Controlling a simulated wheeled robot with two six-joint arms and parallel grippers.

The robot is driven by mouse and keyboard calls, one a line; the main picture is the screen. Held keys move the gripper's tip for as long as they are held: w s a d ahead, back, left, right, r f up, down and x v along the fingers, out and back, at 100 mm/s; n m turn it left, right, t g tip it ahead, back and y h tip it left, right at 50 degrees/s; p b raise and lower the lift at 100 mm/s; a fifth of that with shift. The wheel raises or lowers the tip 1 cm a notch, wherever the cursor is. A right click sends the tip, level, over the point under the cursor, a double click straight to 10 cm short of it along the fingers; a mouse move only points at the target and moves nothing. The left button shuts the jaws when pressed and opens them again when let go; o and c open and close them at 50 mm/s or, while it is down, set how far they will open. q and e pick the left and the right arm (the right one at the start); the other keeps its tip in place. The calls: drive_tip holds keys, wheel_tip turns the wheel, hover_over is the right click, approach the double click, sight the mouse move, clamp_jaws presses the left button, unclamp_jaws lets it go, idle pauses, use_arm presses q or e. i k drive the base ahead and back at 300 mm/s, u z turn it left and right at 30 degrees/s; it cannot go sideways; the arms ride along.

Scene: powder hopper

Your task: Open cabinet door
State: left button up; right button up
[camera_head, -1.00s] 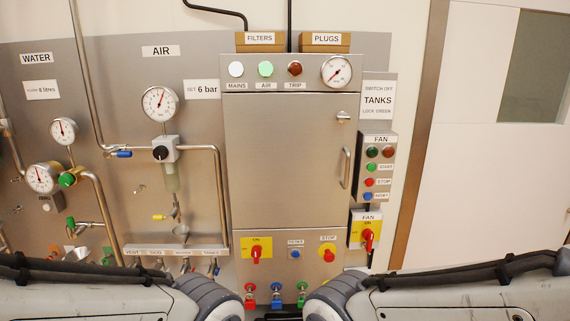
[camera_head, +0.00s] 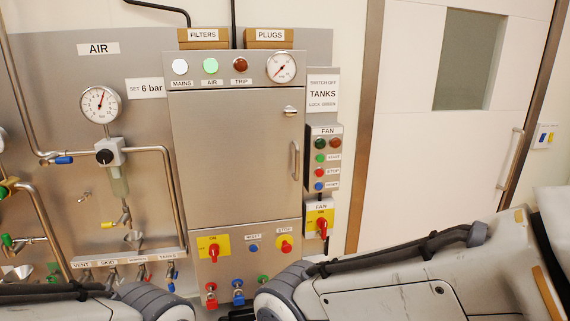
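The grey metal cabinet door (camera_head: 236,158) is in the middle-left of the head view and looks shut. A vertical bar handle (camera_head: 294,160) is on its right side, with a small latch or lock (camera_head: 290,111) above it near the top right corner. Both of my arms reach in along the bottom edge, below the cabinet. Neither of my grippers is visible, and nothing of mine touches the door or handle.
Right of the cabinet is a fan button box (camera_head: 326,160) with a red-handled fan switch (camera_head: 320,222) below it. Two boxes (camera_head: 204,38) stand on top. A white room door (camera_head: 440,130) is further right.

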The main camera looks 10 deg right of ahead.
sight(240, 159)
drive_tip(key=k, duration=1.2)
drive_tip(key=z, duration=0.75)
drive_tip(key=i, duration=2)
drive_tip(key=u, duration=0.75)
